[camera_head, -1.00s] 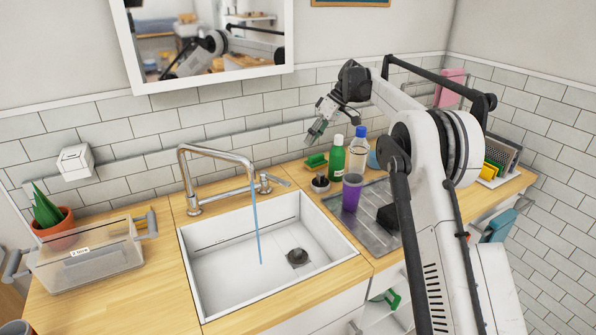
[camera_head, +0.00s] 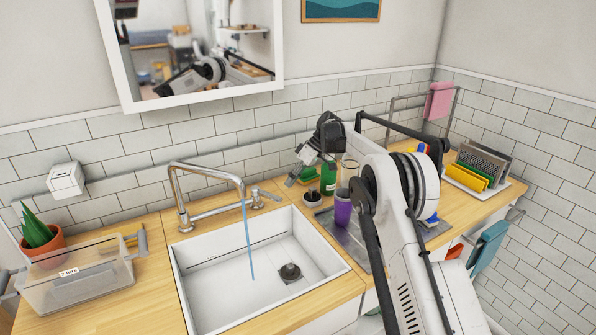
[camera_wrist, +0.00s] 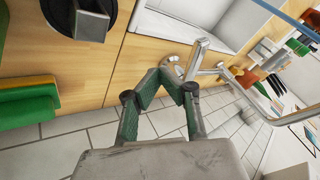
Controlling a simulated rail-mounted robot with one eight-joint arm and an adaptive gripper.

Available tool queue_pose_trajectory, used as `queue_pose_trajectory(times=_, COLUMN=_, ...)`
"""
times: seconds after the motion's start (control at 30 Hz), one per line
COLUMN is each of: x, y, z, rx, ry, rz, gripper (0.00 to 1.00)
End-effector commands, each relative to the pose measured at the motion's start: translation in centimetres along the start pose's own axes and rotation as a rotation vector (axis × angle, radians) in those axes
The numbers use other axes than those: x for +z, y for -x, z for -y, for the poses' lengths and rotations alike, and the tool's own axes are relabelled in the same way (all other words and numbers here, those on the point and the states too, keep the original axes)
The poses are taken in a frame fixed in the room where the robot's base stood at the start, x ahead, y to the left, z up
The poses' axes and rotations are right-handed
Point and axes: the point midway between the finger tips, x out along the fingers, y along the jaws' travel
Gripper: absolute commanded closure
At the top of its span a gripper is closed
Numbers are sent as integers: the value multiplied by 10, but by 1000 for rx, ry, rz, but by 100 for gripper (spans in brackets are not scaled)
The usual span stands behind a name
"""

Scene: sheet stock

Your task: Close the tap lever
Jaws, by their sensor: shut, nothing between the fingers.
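The chrome tap (camera_head: 182,205) stands behind the left part of the white sink. A blue water stream (camera_head: 248,245) falls from its spout into the sink. The tap lever (camera_head: 265,194) is at the right end of the tap's horizontal pipe; in the wrist view the chrome lever (camera_wrist: 197,57) shows just beyond my fingertips. My gripper (camera_head: 291,182) is right of the lever, above the counter behind the sink. In the wrist view my gripper (camera_wrist: 166,74) has its green-padded fingers brought together, with nothing between them. I cannot tell whether they touch the lever.
The sink (camera_head: 215,295) lies in front of the tap. A clear bin (camera_head: 75,280) and a potted plant (camera_head: 42,240) are at left. The tiled wall is behind.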

Motion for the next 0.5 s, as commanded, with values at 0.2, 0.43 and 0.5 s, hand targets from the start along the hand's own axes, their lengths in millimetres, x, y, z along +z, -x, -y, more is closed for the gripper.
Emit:
queue_pose_trajectory(times=0.2, x=-1, y=-23, z=15, rx=0, ry=1, rz=0, gripper=100)
queue_pose_trajectory(times=0.43, x=0, y=-32, z=32, rx=1, ry=0, rz=-1, gripper=100)
queue_pose_trajectory(times=0.5, x=0, y=-34, z=34, rx=1, ry=0, rz=-1, gripper=100)
